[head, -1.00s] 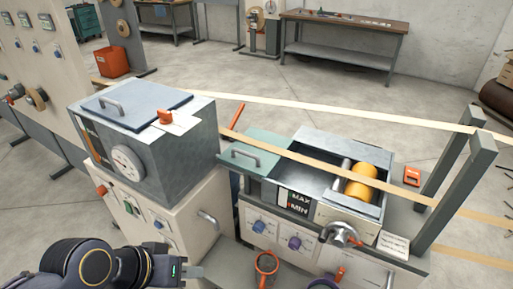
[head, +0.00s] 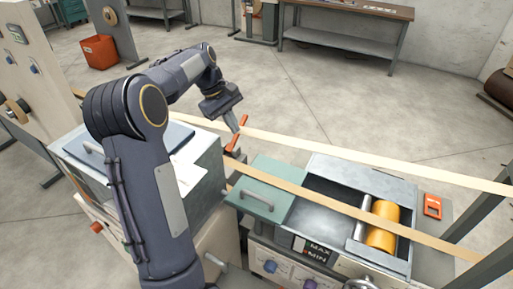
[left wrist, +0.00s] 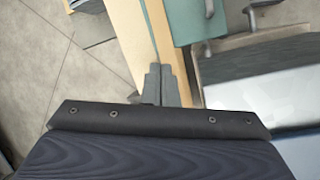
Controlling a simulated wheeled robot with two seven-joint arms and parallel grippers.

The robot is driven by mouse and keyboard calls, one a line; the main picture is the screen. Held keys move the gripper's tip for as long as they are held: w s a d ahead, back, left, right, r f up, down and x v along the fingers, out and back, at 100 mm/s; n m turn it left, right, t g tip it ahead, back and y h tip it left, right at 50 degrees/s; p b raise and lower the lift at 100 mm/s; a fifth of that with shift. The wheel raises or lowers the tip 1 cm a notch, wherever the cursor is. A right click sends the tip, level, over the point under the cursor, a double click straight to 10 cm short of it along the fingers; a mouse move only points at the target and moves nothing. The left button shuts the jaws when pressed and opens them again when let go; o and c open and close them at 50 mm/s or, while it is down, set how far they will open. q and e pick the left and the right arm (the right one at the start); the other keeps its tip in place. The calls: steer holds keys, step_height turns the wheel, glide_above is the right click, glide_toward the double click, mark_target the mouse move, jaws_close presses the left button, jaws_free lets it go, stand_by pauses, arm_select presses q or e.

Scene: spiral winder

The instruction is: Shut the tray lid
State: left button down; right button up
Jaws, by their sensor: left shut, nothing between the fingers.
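The green tray lid (head: 262,188), with a grey bar handle (head: 257,198), sits at the left end of the grey tray (head: 335,210). The tray is open, and a yellow roller (head: 382,227) shows inside it. My left gripper (head: 234,146) is shut and empty, pointing down beyond the lid's back left corner, close to an orange lever (head: 238,135). In the left wrist view its closed fingers (left wrist: 158,72) lie beside a tan strip, with the green lid (left wrist: 195,18) just past them. Whether they touch anything is unclear. My right gripper is not in view.
Two tan strips (head: 330,150) run across the machine, one crossing over the lid and tray. A grey box with a blue-grey lid (head: 85,150) stands left, partly hidden by my left arm. Open floor lies behind the machine.

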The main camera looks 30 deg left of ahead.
mark_target(296, 183)
arm_select(q)
steer(key=w+a+f+n+g, duration=0.1)
steer(key=w+a+f+n, duration=0.3)
steer(key=a+f, duration=0.45)
steer(key=d+f+p, duration=0.3)
steer(key=d+f, duration=0.5)
steer(key=f, duration=0.2)
steer(key=shift+w+n+h, duration=0.3)
steer(key=shift+w, duration=0.1)
steer(key=shift+d, duration=0.1)
steer(key=d, duration=0.6)
steer(key=w+d, duration=0.1)
steer(key=d, duration=0.5)
steer(key=w+d+b, duration=0.1)
steer(key=d, duration=0.4)
steer(key=shift+d, duration=0.85)
steer(key=shift+r, duration=0.1)
